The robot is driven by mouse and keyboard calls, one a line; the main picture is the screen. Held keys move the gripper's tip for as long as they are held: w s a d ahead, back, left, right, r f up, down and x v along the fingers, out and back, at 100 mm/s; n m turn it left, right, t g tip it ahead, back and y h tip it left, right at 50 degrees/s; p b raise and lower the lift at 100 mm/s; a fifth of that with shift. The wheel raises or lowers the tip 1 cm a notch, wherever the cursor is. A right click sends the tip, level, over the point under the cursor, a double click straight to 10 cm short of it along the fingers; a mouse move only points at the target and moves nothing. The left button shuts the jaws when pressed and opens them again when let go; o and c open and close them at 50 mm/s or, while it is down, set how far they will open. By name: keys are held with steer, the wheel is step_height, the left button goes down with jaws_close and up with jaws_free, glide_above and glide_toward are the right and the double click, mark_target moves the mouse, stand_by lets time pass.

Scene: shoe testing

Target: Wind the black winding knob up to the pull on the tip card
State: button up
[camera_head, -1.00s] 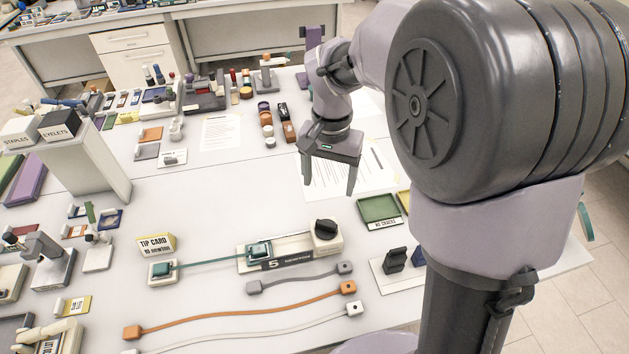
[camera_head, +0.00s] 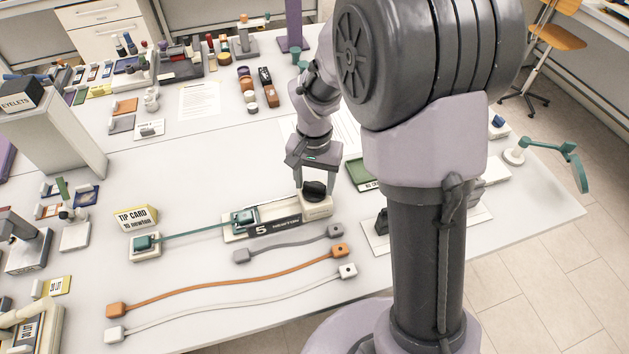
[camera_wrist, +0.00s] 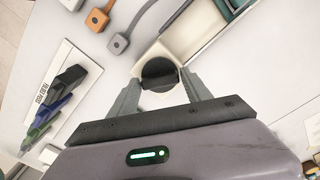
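The black winding knob (camera_head: 314,190) sits on the cream block at the right end of the pull rig (camera_head: 275,211). The rig's front label reads 5 newton. A teal strap (camera_head: 190,231) runs left from its teal clamp to a small block (camera_head: 145,246). The yellow-and-white tip card (camera_head: 136,217) behind that block reads 10 newton. My gripper (camera_head: 314,178) is above the knob, pointing down. In the wrist view, its open fingers (camera_wrist: 160,86) straddle the knob (camera_wrist: 158,73), one at each side; I cannot tell whether they touch it.
Grey (camera_head: 290,245), orange (camera_head: 230,283) and white (camera_head: 240,306) straps lie in front of the rig. A green tray (camera_head: 362,174) stands right of my gripper. A white board with dark pieces (camera_head: 376,243) lies near the right front.

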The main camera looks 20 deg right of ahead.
mark_target(314, 184)
steer(key=c, duration=0.9)
steer(key=shift+f+m+b, duration=0.1)
steer(key=shift+m+b, duration=0.3)
steer(key=shift+m, duration=1.2)
steer(key=o, duration=1.4)
step_height(314, 184, up, 18)
steer(key=p, duration=0.5)
steer(key=shift+f+p, duration=0.2)
steer(key=shift+p, duration=0.2)
